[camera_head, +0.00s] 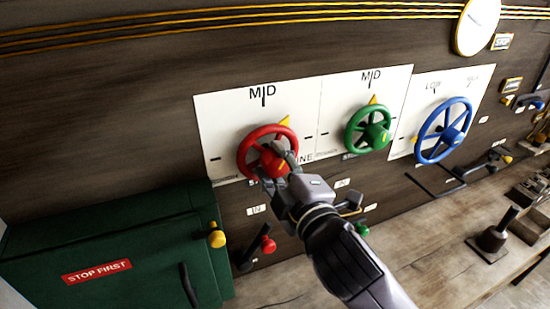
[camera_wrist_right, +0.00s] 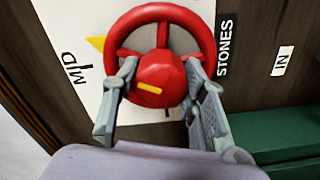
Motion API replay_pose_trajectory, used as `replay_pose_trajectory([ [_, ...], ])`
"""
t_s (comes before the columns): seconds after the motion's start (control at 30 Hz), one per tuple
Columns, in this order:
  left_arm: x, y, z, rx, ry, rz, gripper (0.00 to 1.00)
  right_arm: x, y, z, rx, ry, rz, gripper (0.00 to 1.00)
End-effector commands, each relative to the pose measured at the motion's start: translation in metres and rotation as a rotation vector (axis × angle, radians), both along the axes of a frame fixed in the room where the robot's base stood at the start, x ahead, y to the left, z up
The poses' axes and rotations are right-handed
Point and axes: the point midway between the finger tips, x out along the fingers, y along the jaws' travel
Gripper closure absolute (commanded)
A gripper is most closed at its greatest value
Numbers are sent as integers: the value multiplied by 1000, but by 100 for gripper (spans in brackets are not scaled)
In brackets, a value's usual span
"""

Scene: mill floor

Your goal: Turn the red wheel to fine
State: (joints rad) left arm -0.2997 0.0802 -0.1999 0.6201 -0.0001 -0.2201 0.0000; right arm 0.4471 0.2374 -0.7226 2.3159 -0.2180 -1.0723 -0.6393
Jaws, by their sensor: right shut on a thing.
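The red wheel (camera_head: 245,155) is mounted on a white dial plate (camera_head: 222,115) on the dark wooden wall. Its yellow pointer (camera_head: 285,121) points up and right, to the right of the MID mark at the top. A label ending in "INE" shows at the plate's lower right, partly hidden by my gripper. My right gripper (camera_head: 276,162) is shut on the red wheel, reaching in from the lower right. In the right wrist view its fingers (camera_wrist_right: 161,72) lie on both sides of the wheel's red hub (camera_wrist_right: 155,75). My left gripper is not in view.
A green wheel (camera_head: 352,137) and a blue wheel (camera_head: 424,139) stand to the right. Below are a red-knobbed lever (camera_head: 267,245) and a green cabinet (camera_head: 120,235) marked STOP FIRST. A wooden bench (camera_head: 440,238) with a black-handled tool (camera_head: 493,238) lies at lower right.

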Motion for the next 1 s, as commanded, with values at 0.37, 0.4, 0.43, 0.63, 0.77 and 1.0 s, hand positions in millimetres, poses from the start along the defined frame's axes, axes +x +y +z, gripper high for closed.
replay_pose_trajectory([
  [0.37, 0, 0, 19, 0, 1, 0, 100, 0, 0, 0, 331, 144, -2, 89],
  [0.4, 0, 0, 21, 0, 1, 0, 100, 0, 0, 0, 366, 159, -2, 89],
  [0.43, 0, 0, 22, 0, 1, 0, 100, 0, 0, 0, 393, 170, -2, 89],
  [0.63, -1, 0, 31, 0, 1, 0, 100, 0, 0, 0, 566, 243, -2, 89],
  [0.77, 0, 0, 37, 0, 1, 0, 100, 0, -1, 0, 674, 287, -3, 89],
  [1.0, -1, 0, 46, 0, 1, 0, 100, 0, 0, -1, 839, 356, -3, 89],
])
